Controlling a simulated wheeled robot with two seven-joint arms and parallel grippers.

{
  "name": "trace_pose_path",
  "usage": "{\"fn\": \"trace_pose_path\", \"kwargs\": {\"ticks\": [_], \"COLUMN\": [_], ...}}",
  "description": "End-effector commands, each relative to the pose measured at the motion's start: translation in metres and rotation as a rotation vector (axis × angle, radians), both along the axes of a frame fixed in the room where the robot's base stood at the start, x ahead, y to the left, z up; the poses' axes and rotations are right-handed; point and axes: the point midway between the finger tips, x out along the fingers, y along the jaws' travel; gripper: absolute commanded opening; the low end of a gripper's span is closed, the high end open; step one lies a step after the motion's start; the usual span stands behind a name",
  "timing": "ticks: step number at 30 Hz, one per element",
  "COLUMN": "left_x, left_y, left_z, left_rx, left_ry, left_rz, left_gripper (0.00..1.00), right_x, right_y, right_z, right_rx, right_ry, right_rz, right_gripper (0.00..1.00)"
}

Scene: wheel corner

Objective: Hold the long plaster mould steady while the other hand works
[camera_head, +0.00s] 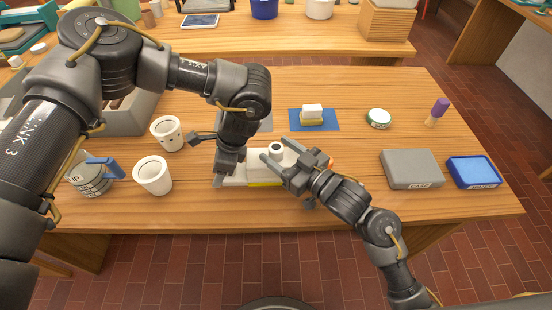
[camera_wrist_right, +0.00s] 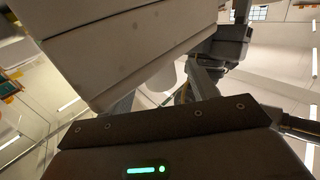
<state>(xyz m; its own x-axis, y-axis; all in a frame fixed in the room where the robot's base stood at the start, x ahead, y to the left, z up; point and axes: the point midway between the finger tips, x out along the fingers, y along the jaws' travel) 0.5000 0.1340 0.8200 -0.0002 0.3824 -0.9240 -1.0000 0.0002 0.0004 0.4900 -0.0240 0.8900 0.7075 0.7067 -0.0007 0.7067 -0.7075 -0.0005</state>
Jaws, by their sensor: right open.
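The long plaster mould (camera_head: 267,170) is a pale, low block lying on the wooden table in the head view. Yellow shows along its front lower edge, and a round dark opening is on top. My left gripper (camera_head: 228,172) is down at its left end; the arm hides the fingers, so contact and opening are unclear. My right gripper (camera_head: 275,150) is open, its two fingers spread over the mould's right part near the opening. Whether they touch it is unclear. In the right wrist view a large pale block with seam lines, probably the mould, fills the upper left.
Two white cups (camera_head: 153,175) and a grey pot with a blue handle (camera_head: 91,178) stand left. A blue mat (camera_head: 329,125) bears a small block. A grey box (camera_head: 411,169) and a blue tray (camera_head: 485,183) are right.

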Motion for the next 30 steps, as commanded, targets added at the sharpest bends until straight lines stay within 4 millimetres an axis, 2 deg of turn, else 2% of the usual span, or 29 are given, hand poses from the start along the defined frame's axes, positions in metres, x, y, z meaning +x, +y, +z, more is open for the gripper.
{"fn": "trace_pose_path", "kwargs": {"ticks": [6, 16, 30], "left_x": [0.0003, 0.0003, 0.0004], "left_y": [0.0001, 0.0001, 0.0002], "left_z": [0.0004, 0.0004, 0.0004], "left_rx": [0.0, 0.0, 0.0], "left_ry": [-0.001, -0.001, -0.001], "left_rz": [0.001, 0.001, 0.001], "left_gripper": [0.19, 0.19, 0.19], "right_x": [0.0093, 0.0104, 0.0104], "right_y": [0.0093, 0.0105, 0.0102], "right_z": [0.0005, 0.0004, 0.0004], "right_rx": [0.001, -0.001, 0.0], "right_ry": [-0.001, -0.001, 0.0], "right_rz": [0.0, 0.0, 0.0], "right_gripper": [0.58, 0.58, 0.0]}}
